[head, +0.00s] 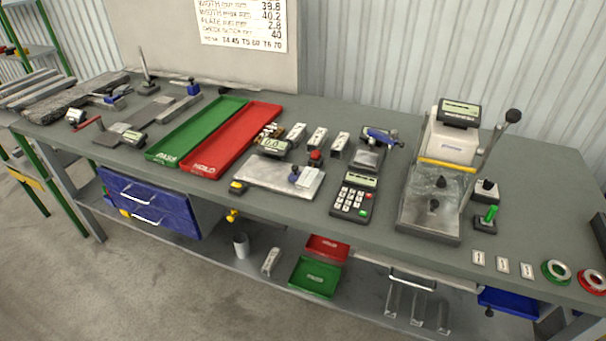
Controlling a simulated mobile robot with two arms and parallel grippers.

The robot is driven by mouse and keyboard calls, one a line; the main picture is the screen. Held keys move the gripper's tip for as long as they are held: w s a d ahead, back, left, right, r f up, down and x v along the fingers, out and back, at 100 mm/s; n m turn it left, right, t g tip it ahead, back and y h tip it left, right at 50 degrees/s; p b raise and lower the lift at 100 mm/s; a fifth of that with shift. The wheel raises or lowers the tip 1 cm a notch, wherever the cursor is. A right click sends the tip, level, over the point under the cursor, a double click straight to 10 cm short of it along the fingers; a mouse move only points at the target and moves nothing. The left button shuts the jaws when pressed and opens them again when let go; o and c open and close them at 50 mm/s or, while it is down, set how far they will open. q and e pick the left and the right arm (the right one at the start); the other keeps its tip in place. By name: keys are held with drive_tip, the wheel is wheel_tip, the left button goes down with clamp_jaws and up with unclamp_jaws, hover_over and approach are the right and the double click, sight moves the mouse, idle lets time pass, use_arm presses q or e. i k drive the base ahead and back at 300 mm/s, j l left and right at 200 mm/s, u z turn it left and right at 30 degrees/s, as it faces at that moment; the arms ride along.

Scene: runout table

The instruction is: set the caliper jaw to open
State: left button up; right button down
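No part is clearly marked as the caliper, and I cannot tell its jaw's position at this size. A third, with a blue lever (380,136) over a grey block, stands at the back right of centre. Neither of my grippers is in view.
A green tray (197,131) and a red tray (232,141) lie left of centre. A keypad (354,197) sits near the front edge. A tall-lever press-like machine (432,205) stands at right. Bare bench top shows along the front edge. A shelf below holds small trays.

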sight(297, 176)
drive_tip(key=i+j+z, duration=0.1)
drive_tip(key=j+z, duration=0.25)
drive_tip(key=i+j+z, duration=0.1)
drive_tip(key=j+z, duration=0.25)
drive_tip(key=j, duration=0.15)
